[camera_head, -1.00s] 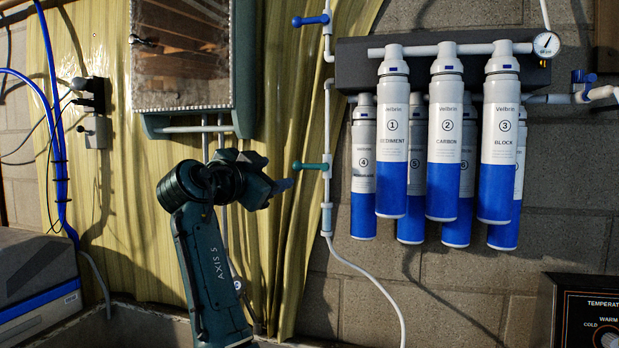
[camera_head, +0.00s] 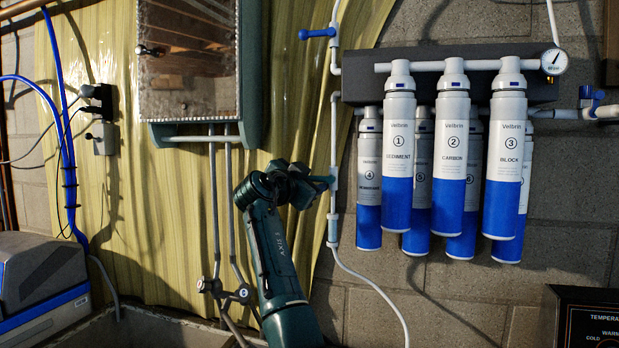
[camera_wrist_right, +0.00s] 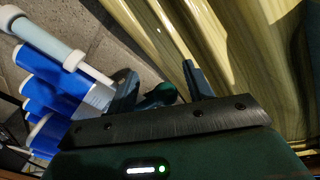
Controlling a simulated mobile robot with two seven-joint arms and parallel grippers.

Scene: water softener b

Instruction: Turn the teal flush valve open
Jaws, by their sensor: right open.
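The teal flush valve (camera_head: 328,180) sits on the thin white vertical pipe left of the filters. In the head view its handle is mostly hidden behind my right gripper (camera_head: 312,187), which is right at it. In the right wrist view the rounded teal handle end (camera_wrist_right: 162,95) shows between the two fingers of my right gripper (camera_wrist_right: 161,86). The fingers stand apart, with space visible around the handle, so the gripper is open and around the handle rather than shut on it. My left gripper is not in view.
Several blue-and-white filter cartridges (camera_head: 398,150) hang to the right of the valve. A blue-handled valve (camera_head: 317,33) is higher on the same pipe. A mirror cabinet (camera_head: 190,60) hangs at left, above a sink (camera_head: 135,325). A pressure gauge (camera_head: 554,61) is at upper right.

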